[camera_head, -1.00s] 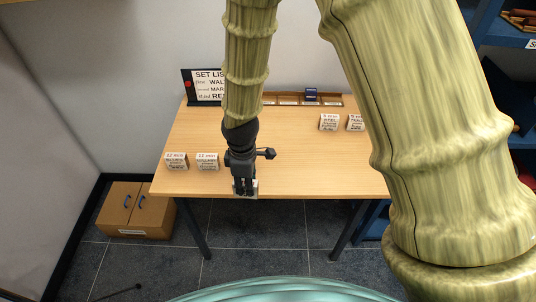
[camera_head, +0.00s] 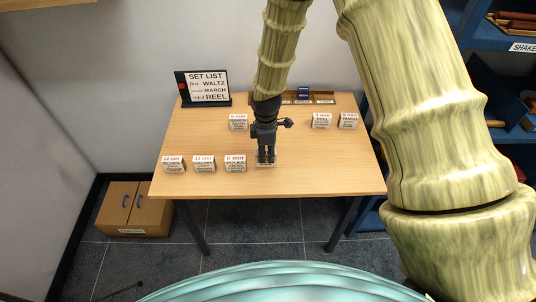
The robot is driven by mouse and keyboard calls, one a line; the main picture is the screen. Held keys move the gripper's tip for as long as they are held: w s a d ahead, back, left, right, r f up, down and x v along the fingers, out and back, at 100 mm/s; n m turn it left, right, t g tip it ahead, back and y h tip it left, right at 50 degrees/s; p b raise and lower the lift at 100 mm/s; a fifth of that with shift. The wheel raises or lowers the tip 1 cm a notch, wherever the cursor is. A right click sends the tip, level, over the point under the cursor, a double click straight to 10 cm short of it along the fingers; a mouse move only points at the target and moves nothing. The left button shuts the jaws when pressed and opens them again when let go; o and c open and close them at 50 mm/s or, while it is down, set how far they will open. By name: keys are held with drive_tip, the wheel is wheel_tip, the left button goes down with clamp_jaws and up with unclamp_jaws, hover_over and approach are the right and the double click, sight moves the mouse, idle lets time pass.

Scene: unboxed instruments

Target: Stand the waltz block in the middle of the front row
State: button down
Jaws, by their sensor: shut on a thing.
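My gripper (camera_head: 266,158) points down over the front half of the table, shut on a white block (camera_head: 266,165). The fingers cover most of this block, so its label cannot be read. It is at or just above the tabletop; I cannot tell which. Left of it, a front row holds a far-left block (camera_head: 174,165), a second block (camera_head: 203,165) and a third block (camera_head: 235,164), all upright. The third is closest to my gripper, with a small gap. Their small names are hard to read.
Behind stand a march block (camera_head: 238,122), a reel block (camera_head: 321,121) and a block that seems to read tango (camera_head: 348,121). A set list sign (camera_head: 207,86) and a wooden rack (camera_head: 325,98) are at the back. The table's (camera_head: 340,170) front right is clear.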

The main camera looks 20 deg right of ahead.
drive_tip(key=shift+w+d, duration=0.3)
drive_tip(key=shift+d, duration=0.05)
drive_tip(key=shift+f+p, duration=0.85)
drive_tip(key=shift+f, duration=0.95)
drive_tip(key=shift+f, duration=0.2)
drive_tip(key=c, duration=1.2)
unclamp_jaws()
drive_tip(key=shift+r, duration=0.1)
drive_tip(key=shift+r+b, duration=1.8)
drive_tip(key=shift+r, duration=4.3)
